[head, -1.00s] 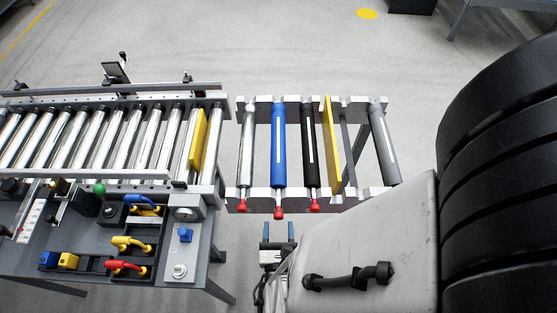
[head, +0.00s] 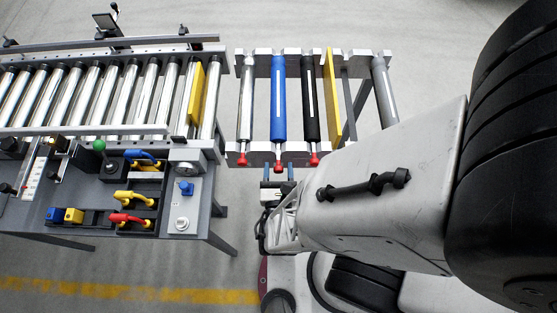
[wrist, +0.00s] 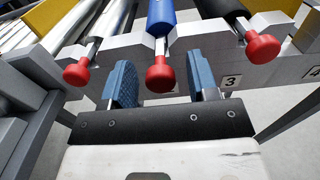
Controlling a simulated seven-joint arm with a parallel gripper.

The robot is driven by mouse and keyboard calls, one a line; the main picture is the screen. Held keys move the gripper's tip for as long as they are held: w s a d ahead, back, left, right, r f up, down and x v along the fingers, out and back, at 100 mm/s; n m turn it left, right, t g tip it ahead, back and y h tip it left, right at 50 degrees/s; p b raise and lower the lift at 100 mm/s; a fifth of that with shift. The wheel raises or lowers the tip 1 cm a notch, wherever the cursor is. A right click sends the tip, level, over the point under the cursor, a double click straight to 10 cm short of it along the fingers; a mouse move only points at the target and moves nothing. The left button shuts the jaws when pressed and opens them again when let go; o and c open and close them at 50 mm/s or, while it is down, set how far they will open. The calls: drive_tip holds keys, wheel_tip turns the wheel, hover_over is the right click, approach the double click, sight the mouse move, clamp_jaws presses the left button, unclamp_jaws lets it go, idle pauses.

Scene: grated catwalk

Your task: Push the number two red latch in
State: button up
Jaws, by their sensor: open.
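Three red knob-ended latches stick out of the near rail of the roller rack. The middle red latch (head: 278,166) is on the blue roller (head: 278,100); I take it as number two, though no "2" label shows. It also shows in the wrist view (wrist: 160,74). The left red latch (head: 243,160) is on a silver roller, the right one (head: 314,159) on a black roller. My gripper (head: 279,173) is open and empty. In the wrist view its blue fingers flank the middle knob in the picture; I cannot tell whether they touch it.
A label "3" (wrist: 231,82) sits on the rail near the right latch. A yellow plate (head: 332,100) stands beyond the black roller. The conveyor (head: 95,130) and control panel (head: 170,185) are on the left. Open floor lies behind the rack.

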sight(278, 165)
drive_tip(key=shift+w, duration=0.15)
idle(0.3)
drive_tip(key=c, duration=0.9)
drive_tip(key=shift+w, duration=1.3)
drive_tip(key=o, duration=0.9)
